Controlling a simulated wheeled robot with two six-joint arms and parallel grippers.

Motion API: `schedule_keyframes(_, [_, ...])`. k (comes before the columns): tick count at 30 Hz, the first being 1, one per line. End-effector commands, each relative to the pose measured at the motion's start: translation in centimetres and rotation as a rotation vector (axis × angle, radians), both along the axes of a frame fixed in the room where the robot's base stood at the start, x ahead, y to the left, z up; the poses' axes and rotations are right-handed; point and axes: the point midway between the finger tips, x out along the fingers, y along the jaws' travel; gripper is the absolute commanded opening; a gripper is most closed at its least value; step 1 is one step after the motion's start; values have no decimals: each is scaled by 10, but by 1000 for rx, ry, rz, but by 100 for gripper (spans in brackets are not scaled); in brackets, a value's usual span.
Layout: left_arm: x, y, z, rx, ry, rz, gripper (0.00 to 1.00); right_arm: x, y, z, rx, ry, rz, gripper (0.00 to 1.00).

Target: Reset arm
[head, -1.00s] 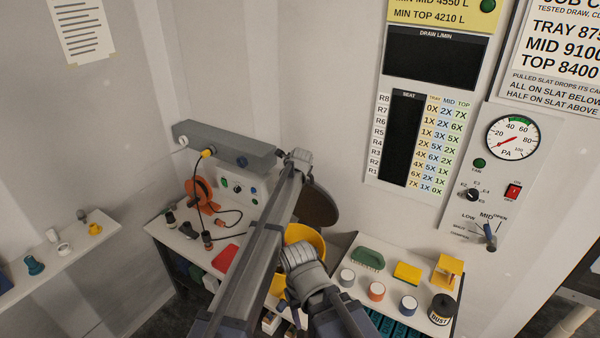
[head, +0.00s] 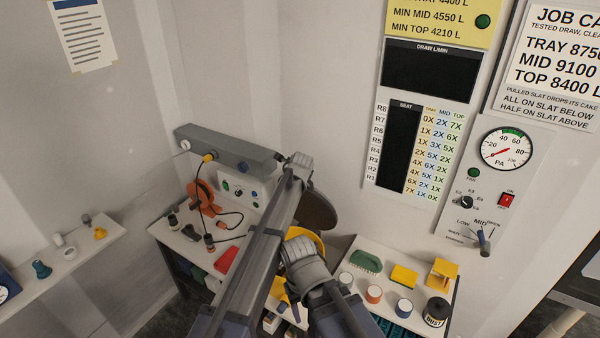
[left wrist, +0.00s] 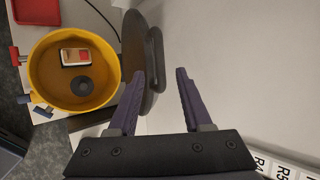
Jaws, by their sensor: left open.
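My arm rises through the middle of the head view in front of the bench. Beyond the fingers is the pale wall. A yellow bowl (left wrist: 112,92) lies to the left of the fingers, apart from them. It holds a small white and tan block (left wrist: 76,57) and a dark round piece (left wrist: 82,85). In the head view the gripper's fingers cannot be made out. My right gripper is not in view.
A dark round disc (head: 319,212) stands behind my arm. A white shelf (head: 375,283) on the right holds a green brush (head: 366,261) and several cups. A gauge panel (head: 497,185) is on the wall.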

Motion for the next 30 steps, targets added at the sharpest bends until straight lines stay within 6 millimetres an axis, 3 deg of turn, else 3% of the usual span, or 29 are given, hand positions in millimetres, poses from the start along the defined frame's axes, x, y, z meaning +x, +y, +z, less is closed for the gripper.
schedule_keyframes(8, [-2,2,-1,-3,3,5,50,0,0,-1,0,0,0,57])
schedule_keyframes(11, [-17,19,-5,-44,30,65,50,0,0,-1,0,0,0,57])
schedule_keyframes(14, [-54,57,-15,-146,98,218,50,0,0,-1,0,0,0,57])
schedule_keyframes(21, [-192,165,-44,-481,309,819,50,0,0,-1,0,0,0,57])
schedule_keyframes(25, [-267,203,-55,-628,395,1154,50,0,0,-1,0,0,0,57])
schedule_keyframes(30, [-343,232,-63,-748,460,1503,50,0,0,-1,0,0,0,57])
